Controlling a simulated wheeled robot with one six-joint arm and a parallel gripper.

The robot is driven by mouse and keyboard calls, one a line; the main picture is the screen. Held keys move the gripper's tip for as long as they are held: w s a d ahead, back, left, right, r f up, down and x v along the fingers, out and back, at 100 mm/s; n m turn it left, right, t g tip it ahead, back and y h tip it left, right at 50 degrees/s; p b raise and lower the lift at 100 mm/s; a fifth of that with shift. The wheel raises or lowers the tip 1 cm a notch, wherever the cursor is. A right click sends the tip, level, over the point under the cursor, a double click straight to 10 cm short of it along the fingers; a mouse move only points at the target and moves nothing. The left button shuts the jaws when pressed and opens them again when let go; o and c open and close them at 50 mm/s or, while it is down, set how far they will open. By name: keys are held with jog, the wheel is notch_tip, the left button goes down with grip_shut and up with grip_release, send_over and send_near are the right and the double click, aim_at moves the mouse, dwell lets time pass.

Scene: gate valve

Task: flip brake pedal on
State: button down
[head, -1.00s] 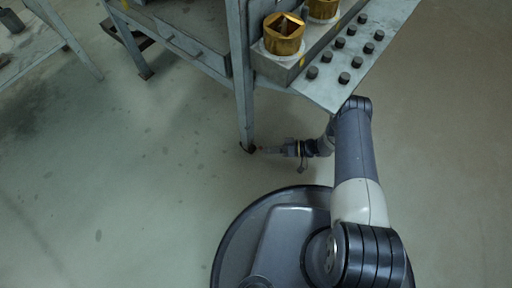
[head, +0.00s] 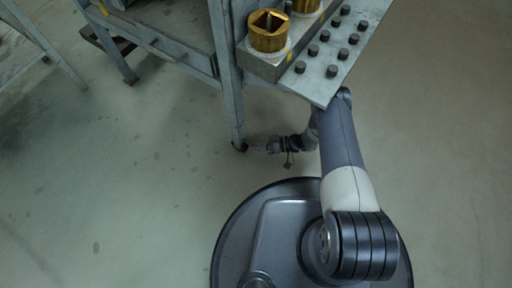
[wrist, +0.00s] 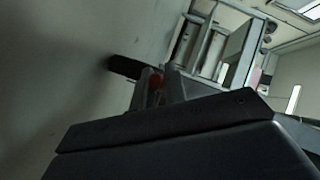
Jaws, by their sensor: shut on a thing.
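A small dark fitting (head: 239,146) sits at the foot of the bench leg, low at the floor. In the head view my gripper (head: 260,147) reaches left to this foot, and the pedal is too small to make out. A black piece (wrist: 125,67) sticks out to the left just beyond the fingertips.
The grey metal bench (head: 228,95) stands above my gripper. It carries brass nuts (head: 268,32) and a plate with several dark studs (head: 332,71). My arm passes close to the plate's corner. The floor (head: 110,190) at left is clear.

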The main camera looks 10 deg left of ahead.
jog(key=shift+f, duration=0.1)
dwell(0.4)
jog(key=shift+f+y, duration=0.15)
jog(key=shift+y, duration=0.25)
jog(key=c, duration=1.4)
grip_release()
jog(key=shift+c, duration=0.2)
jog(key=p+v, duration=0.2)
jog(key=v, duration=0.8)
jog(key=shift+w+d, duration=0.1)
jog(key=shift+d, duration=0.25)
